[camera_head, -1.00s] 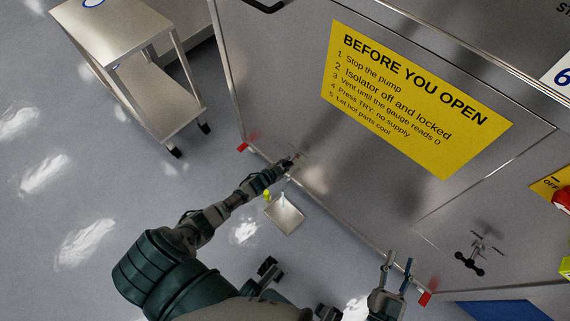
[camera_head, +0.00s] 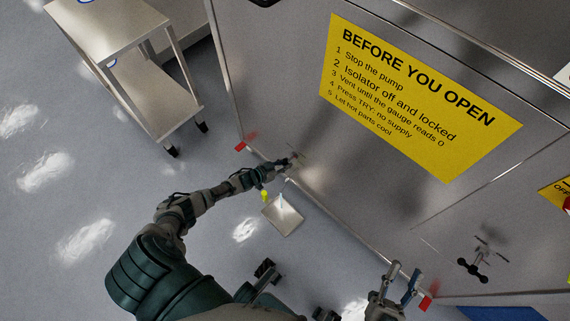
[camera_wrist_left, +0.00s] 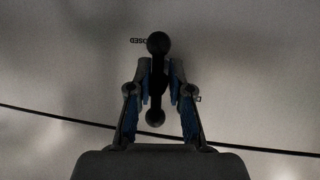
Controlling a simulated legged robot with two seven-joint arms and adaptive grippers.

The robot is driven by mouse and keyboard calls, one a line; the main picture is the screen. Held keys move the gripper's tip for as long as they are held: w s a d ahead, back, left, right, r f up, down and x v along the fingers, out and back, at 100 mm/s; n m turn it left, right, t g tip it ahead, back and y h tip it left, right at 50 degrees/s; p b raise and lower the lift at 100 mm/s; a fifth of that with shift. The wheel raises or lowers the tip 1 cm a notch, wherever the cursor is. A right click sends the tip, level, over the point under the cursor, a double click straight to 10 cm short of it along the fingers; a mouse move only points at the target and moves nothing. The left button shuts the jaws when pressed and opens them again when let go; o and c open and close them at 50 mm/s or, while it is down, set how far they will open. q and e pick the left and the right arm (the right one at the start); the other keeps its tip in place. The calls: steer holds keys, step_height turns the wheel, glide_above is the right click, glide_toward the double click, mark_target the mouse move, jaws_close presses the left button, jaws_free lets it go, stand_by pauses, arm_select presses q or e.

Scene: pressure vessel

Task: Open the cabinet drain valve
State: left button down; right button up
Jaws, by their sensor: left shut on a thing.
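The drain valve on the low front of the steel cabinet (camera_head: 375,110) has a black bar handle with a round knob at each end. In the left wrist view, the handle (camera_wrist_left: 158,42) stands upright in the picture, with partly hidden upside-down lettering beside its upper knob. My left gripper (camera_wrist_left: 160,85) is shut on the handle, its blue-padded fingers on either side of the bar. In the head view, my left gripper (camera_head: 290,162) meets the cabinet's lower left, where the handle is largely hidden. My right gripper (camera_head: 404,275) is open and empty near the cabinet's bottom edge.
A second black handle (camera_head: 473,270) sits at the cabinet's lower right. A yellow sign (camera_head: 415,95) is on the front. A small square plate (camera_head: 283,215) lies on the floor below my left gripper. A steel trolley (camera_head: 120,70) stands at the left.

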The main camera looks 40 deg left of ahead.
arm_select(q)
steer(key=shift+s+d+f, duration=0.25)
steer(key=shift+f, duration=0.1)
steer(key=c, duration=1.2)
jaws_free()
steer(key=shift+w+r, duration=0.2)
steer(key=shift+s+a+r, duration=0.15)
steer(key=shift+s+a, duration=0.1)
steer(key=shift+s, duration=0.25)
steer(key=v, duration=1.1)
steer(key=shift+d, duration=0.1)
steer(key=shift+w, duration=0.1)
